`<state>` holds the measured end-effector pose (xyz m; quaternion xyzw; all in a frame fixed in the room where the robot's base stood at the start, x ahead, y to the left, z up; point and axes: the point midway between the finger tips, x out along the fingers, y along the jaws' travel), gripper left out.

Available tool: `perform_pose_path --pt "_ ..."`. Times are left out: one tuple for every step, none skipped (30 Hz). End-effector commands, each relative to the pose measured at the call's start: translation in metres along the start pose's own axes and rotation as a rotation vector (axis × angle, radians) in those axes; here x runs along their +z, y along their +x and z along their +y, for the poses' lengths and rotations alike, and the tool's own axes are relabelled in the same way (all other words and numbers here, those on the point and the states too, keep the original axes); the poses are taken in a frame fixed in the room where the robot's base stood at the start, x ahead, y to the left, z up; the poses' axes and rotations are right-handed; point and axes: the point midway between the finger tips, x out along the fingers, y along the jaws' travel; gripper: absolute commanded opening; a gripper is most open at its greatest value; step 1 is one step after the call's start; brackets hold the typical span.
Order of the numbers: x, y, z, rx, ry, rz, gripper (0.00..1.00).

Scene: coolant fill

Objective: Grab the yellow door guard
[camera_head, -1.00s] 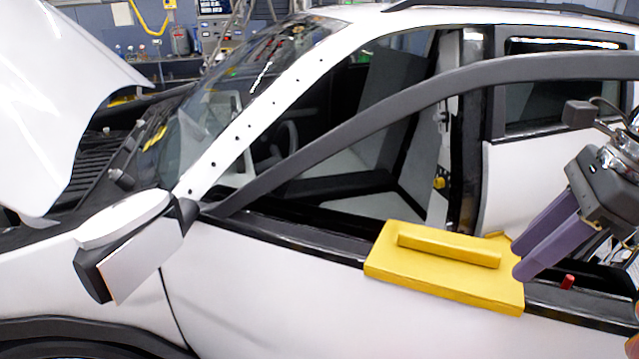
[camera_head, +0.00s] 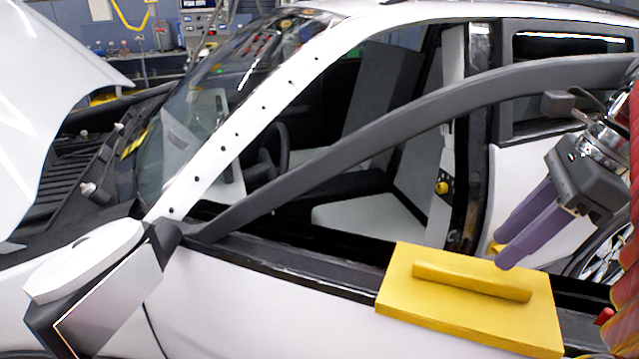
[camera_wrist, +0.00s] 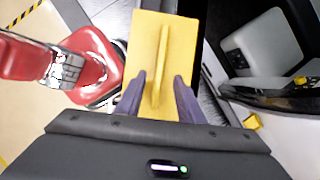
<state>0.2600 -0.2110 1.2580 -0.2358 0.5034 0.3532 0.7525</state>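The yellow door guard (camera_head: 462,322) hangs over the sill of the car door, with a raised bar handle (camera_head: 472,281) on top. In the wrist view the guard (camera_wrist: 178,45) lies ahead of my gripper, its handle (camera_wrist: 163,60) running lengthwise between the fingers. My gripper (camera_head: 503,245) has purple fingers and is just above and behind the guard's right end in the head view. In the wrist view the fingers (camera_wrist: 160,90) are spread apart, one on each side of the handle's near end, with visible gaps. Nothing is held.
The open car door's window frame (camera_head: 390,125) arches over the sill. The white side mirror (camera_head: 95,275) sticks out at the lower left. The raised hood (camera_head: 50,100) is at the far left.

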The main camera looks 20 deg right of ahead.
Motion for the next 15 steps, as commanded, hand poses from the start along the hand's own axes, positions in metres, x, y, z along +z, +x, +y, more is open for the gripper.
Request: perform_pose_path --pt "-0.001 0.0 0.0 -0.001 0.002 0.0 0.34" --pt "-0.001 0.0 0.0 -0.001 0.003 0.0 0.34" --pt "-0.001 0.0 0.0 -0.002 0.004 0.0 0.34" --pt "-0.001 -0.001 0.0 -0.002 0.005 0.0 0.34" --pt "-0.001 -0.001 0.0 -0.002 0.005 0.0 0.34" --pt "-0.002 0.0 0.0 -0.002 0.006 0.0 0.34" --pt "-0.002 0.0 0.0 -0.002 0.006 0.0 0.34" --pt "-0.002 0.002 0.001 -0.002 0.006 0.0 0.34" --pt "-0.002 0.004 0.001 -0.001 0.007 0.0 0.34" --pt "-0.002 0.006 0.001 -0.002 0.007 0.0 0.34" --pt "-0.002 0.009 0.0 -0.002 0.007 0.0 0.34" --pt "-0.002 0.013 0.001 -0.002 0.007 0.0 0.34" --pt "-0.002 0.015 0.001 -0.001 0.007 0.0 0.34" --pt "-0.002 0.018 0.001 -0.002 0.007 0.0 0.34" --pt "-0.002 0.02 0.0 -0.003 0.007 0.0 0.34"
